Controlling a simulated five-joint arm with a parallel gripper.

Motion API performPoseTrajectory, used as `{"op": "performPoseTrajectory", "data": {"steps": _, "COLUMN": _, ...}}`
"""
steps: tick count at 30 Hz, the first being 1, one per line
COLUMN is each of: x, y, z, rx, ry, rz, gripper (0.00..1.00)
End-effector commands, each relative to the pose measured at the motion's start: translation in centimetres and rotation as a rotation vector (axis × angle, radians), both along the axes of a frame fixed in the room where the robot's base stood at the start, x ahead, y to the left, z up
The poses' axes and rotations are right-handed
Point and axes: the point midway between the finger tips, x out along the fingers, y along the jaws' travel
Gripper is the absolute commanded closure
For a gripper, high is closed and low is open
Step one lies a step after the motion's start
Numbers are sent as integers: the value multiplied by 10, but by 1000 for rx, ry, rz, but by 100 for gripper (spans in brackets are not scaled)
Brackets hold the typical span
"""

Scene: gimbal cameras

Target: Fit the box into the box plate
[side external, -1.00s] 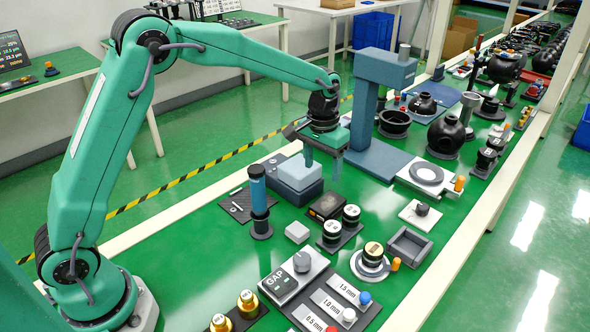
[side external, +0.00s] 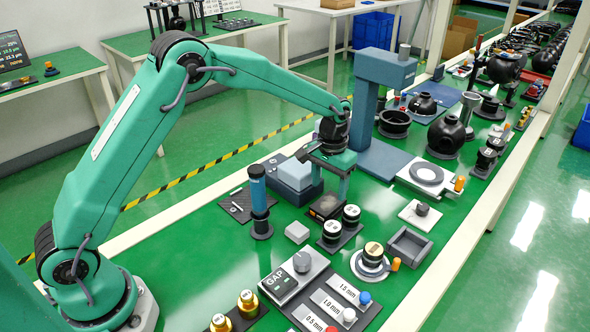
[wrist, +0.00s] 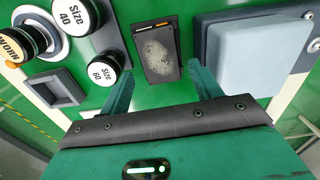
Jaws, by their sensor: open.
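A dark box (side external: 326,207) with a worn, pale smudged top lies on the green table, in front of the blue-grey block. It also shows in the wrist view (wrist: 160,55). A grey tray with a rectangular recess (side external: 408,246), which looks like the box plate, sits empty to the right; it also shows in the wrist view (wrist: 55,88). My gripper (side external: 330,188) is open and points down over the dark box. In the wrist view its two fingers (wrist: 162,78) lie on either side of the box's near end. I cannot tell whether they touch it.
Two black size-marked cylinders (side external: 341,225) stand close to the right of the box. A pale block on a dark base (side external: 293,182) stands close behind. A blue column (side external: 259,195) and small light grey block (side external: 297,232) stand left.

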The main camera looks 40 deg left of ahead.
Motion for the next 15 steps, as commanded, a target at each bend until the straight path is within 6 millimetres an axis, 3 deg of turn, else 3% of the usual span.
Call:
{"op": "performPoseTrajectory", "data": {"steps": 5, "x": 0, "y": 0, "z": -4, "rx": 0, "ry": 1, "rz": 0, "gripper": 36}}
{"op": "performPoseTrajectory", "data": {"steps": 15, "x": 1, "y": -1, "z": -40, "rx": 1, "ry": 3, "rz": 0, "gripper": 36}}
